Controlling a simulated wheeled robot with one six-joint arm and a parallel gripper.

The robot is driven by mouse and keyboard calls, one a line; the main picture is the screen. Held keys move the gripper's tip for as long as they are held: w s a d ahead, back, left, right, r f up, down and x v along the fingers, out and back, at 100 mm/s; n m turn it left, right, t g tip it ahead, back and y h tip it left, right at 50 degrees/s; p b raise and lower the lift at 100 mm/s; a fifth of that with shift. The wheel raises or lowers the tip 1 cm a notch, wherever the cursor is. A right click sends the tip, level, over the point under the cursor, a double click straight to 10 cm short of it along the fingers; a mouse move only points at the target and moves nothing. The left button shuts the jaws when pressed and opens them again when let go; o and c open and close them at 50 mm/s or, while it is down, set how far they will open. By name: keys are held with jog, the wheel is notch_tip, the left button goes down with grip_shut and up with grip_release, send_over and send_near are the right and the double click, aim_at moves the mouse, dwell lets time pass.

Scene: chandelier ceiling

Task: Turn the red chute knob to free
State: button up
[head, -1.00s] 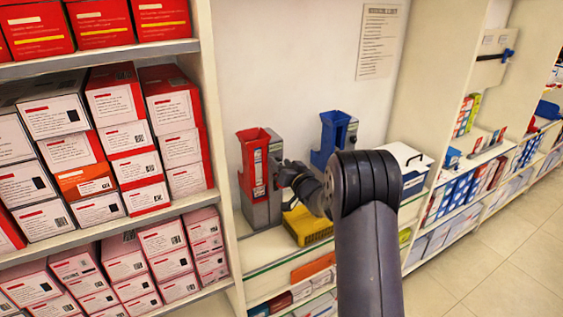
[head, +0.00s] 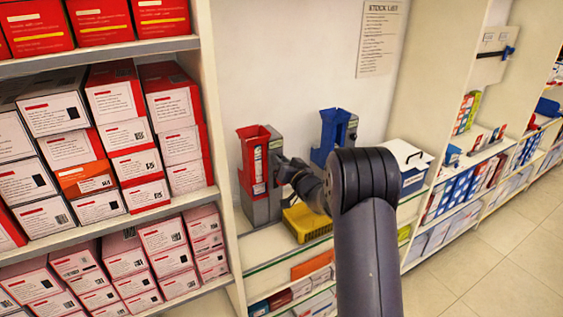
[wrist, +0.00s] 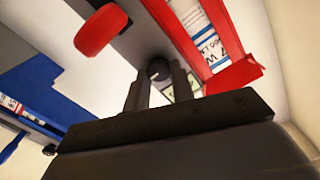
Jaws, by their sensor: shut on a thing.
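The red chute (head: 253,165) stands upright on a grey body on the shelf, left of the blue chute (head: 330,138). My gripper (head: 288,170) is at the right side of the red chute's grey body, with my arm partly in front. In the wrist view, my gripper's (wrist: 157,86) two fingers are shut on a small dark round knob (wrist: 158,68) on the grey body. The red chute (wrist: 228,45) with white packs inside shows right of the knob. A rounded red part (wrist: 102,30) shows left of it. The knob's pointer and any markings are hidden.
A yellow tray (head: 308,223) sits just below my gripper. A white case with a dark handle (head: 408,157) stands right of the blue chute. Shelves of red and white boxes (head: 115,145) close off the left. The floor (head: 490,255) at right is clear.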

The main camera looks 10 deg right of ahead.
jog(key=shift+b, duration=0.35)
jog(key=shift+f+n+b, duration=0.2)
jog(key=shift+n+b, duration=0.4)
jog(key=shift+b, duration=0.2)
jog(key=n+b, duration=0.2)
jog(key=b, duration=0.1)
jog(key=shift+a, duration=0.1)
jog(key=n+b, duration=0.5)
jog(key=shift+a, duration=0.1)
jog(key=n+b, duration=0.4)
jog(key=n, duration=0.1)
jog(key=shift+s+a, duration=0.1)
jog(key=shift+r+n+b, duration=0.1)
jog(key=shift+n+b, duration=1.25)
jog(key=shift+n, duration=0.95)
